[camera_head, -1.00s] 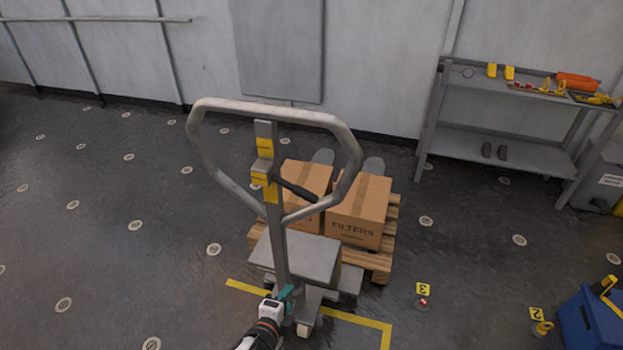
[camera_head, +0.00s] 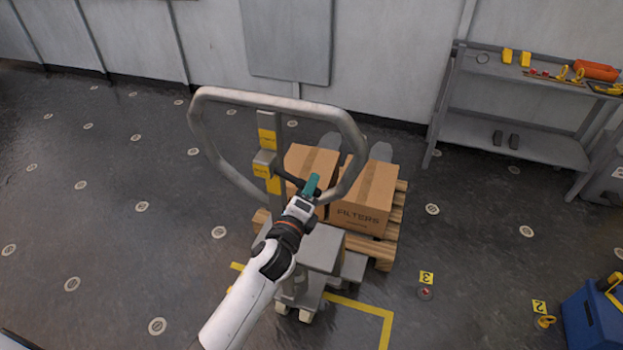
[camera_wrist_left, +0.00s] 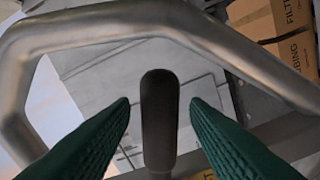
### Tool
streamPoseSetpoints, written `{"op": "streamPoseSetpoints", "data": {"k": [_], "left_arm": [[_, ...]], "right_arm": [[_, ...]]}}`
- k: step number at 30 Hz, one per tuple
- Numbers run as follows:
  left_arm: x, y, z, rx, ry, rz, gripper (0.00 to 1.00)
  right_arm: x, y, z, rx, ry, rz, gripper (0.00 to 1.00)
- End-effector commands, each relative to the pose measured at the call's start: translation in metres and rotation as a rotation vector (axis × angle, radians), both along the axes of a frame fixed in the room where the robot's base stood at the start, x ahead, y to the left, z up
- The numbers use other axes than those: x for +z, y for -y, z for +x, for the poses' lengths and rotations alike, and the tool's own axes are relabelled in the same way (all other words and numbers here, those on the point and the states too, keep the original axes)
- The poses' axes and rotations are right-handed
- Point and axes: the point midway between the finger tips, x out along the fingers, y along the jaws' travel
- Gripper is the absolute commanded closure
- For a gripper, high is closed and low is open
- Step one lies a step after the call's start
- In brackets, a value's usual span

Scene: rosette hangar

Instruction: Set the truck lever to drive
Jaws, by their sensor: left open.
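The pallet truck's grey loop handle (camera_head: 352,130) stands upright in the head view. Its dark lever (camera_head: 287,177) sticks out to the right from the yellow-marked block (camera_head: 264,163) on the handle's post. My left gripper (camera_head: 311,186) is at the lever's outer end. In the left wrist view, the dark lever (camera_wrist_left: 159,115) stands between the two green fingers of my left gripper (camera_wrist_left: 160,105), with a gap on both sides. The fingers are open. The handle loop (camera_wrist_left: 130,18) crosses behind the lever. My right gripper is not in view.
Cardboard boxes (camera_head: 366,203) sit on a wooden pallet (camera_head: 384,251) behind the handle. A grey shelf (camera_head: 515,146) stands at the right by the wall. A blue bin (camera_head: 590,325) is at the lower right. The floor to the left is clear.

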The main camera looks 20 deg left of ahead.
Motion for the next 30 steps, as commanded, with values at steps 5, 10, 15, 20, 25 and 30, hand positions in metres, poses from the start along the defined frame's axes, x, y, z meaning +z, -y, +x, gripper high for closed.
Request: {"op": "streamPoseSetpoints", "data": {"k": [5,10,15,20,25,30], "left_arm": [[0.000,0.001,0.020,0.001,-0.002,-0.001,0.58],[-0.001,0.001,0.026,-0.001,-0.001,-0.001,0.58],[-0.001,0.001,0.026,-0.001,-0.001,-0.001,0.58],[-0.001,0.001,0.025,-0.001,-0.001,-0.001,0.78],[-0.001,0.001,0.025,-0.001,-0.001,-0.001,1.00],[0.001,0.001,0.025,-0.001,-0.002,-0.010,1.00]], "right_arm": [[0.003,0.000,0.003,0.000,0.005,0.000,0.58],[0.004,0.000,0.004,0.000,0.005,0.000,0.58],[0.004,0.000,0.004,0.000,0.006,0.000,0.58],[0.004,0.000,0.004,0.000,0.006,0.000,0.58],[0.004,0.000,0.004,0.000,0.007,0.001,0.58],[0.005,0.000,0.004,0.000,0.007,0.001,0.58]]}}
